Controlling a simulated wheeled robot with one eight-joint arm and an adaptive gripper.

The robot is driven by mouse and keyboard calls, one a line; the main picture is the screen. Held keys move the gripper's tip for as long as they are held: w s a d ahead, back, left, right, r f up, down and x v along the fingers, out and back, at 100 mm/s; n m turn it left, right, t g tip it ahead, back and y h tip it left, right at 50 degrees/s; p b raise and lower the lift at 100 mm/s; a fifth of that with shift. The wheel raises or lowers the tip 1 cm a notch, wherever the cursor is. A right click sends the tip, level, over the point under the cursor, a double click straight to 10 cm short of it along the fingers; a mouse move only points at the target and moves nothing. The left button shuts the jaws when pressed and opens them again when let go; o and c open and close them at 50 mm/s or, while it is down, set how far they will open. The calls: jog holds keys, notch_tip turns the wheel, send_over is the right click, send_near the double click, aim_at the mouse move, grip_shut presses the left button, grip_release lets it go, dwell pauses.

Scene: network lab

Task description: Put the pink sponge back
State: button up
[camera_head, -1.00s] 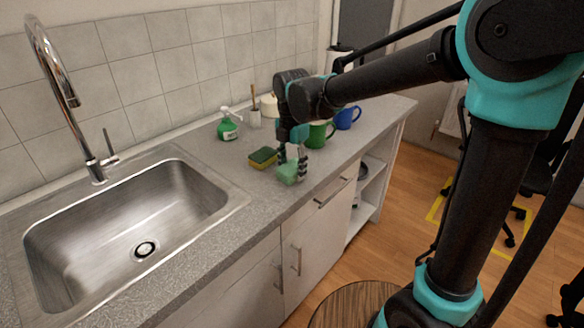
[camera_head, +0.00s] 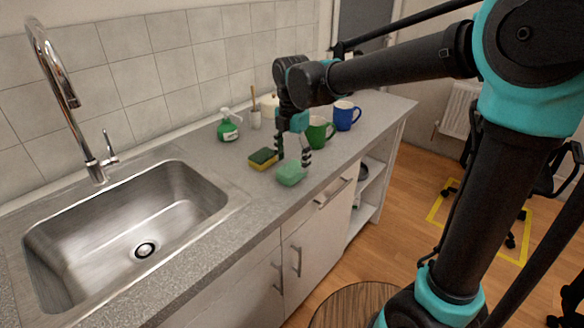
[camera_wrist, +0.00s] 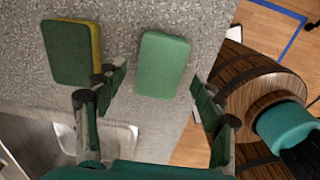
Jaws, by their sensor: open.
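I see no pink sponge. A light green sponge (camera_head: 291,174) lies flat near the front edge of the grey counter; it also shows in the wrist view (camera_wrist: 163,66). My gripper (camera_head: 294,165) is open and empty just above the light green sponge. In the wrist view, its two fingers (camera_wrist: 158,76) are spread to either side of the sponge's near end, with gaps visible. A yellow sponge with a dark green top (camera_head: 263,158) lies to the left, apart from it; it also shows in the wrist view (camera_wrist: 68,53).
A green mug (camera_head: 319,133) and a blue mug (camera_head: 346,116) stand behind my gripper. A green soap bottle (camera_head: 228,127) and a brush holder (camera_head: 255,119) stand near the wall. A steel sink (camera_head: 120,225) is at left. The counter (camera_head: 225,178) between sink and sponges is clear.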

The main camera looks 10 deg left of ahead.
aim_at(292, 168)
notch_tip(292, 168, up, 9)
jog(key=d+f+m+t, duration=0.1)
jog(key=d+f+m, duration=0.5)
jog(key=d, duration=0.2)
jog(key=d+f+m+t, duration=0.1)
jog(key=d+f+m, duration=0.4)
jog(key=d+m, duration=0.25)
jog(key=s+d+f+m+t, duration=0.1)
jog(key=s+d+f+m, duration=0.4)
jog(key=d+m, duration=0.3)
jog(key=s+d+f+m+t, duration=0.1)
jog(key=s+d+f+m, duration=0.3)
jog(key=d+f+m, duration=0.4)
jog(key=shift+s+d, duration=0.35)
jog(key=shift+d, duration=0.1)
jog(key=shift+m, duration=0.25)
